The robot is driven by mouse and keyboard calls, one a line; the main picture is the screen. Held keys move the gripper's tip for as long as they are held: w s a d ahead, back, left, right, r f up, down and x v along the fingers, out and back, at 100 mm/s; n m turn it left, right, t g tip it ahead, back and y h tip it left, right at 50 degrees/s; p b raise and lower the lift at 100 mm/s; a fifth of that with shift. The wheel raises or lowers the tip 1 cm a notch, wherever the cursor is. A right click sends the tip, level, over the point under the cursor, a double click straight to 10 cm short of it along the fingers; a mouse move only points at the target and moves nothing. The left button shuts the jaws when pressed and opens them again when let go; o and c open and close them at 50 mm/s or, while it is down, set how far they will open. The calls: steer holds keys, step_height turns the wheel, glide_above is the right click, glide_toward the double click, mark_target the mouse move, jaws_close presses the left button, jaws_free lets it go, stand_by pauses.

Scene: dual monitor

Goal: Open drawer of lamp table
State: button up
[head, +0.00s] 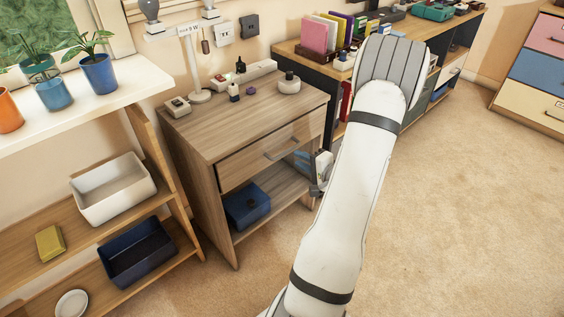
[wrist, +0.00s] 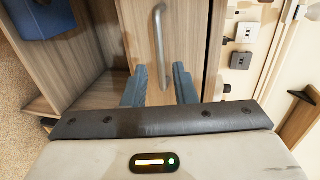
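The lamp table (head: 240,116) is a wooden nightstand with one drawer above an open shelf. Its drawer (head: 262,158) looks shut, with a grey bar handle (head: 283,149). In the wrist view the drawer front (wrist: 193,40) is close ahead, and the handle (wrist: 160,42) runs up the picture beyond my fingers. My gripper (wrist: 160,85) is open, its two blue-grey fingers apart, with the handle lined up between them but apparently beyond the tips. In the head view my gripper (head: 318,175) is partly hidden by my arm, at the table's right front.
A blue box (head: 246,204) sits on the table's lower shelf. A lamp, a white disc-shaped item (head: 289,84) and small bottles stand on top. An open shelf unit with bins (head: 112,188) is at left, a desk (head: 400,40) behind. Carpet (head: 460,200) at right is clear.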

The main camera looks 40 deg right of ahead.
mark_target(286, 151)
steer(key=b+x, duration=0.1)
steer(key=x, duration=0.6)
steer(key=shift+w+f, duration=0.1)
steer(key=shift+w, duration=0.2)
steer(key=shift+c, duration=0.5)
jaws_close()
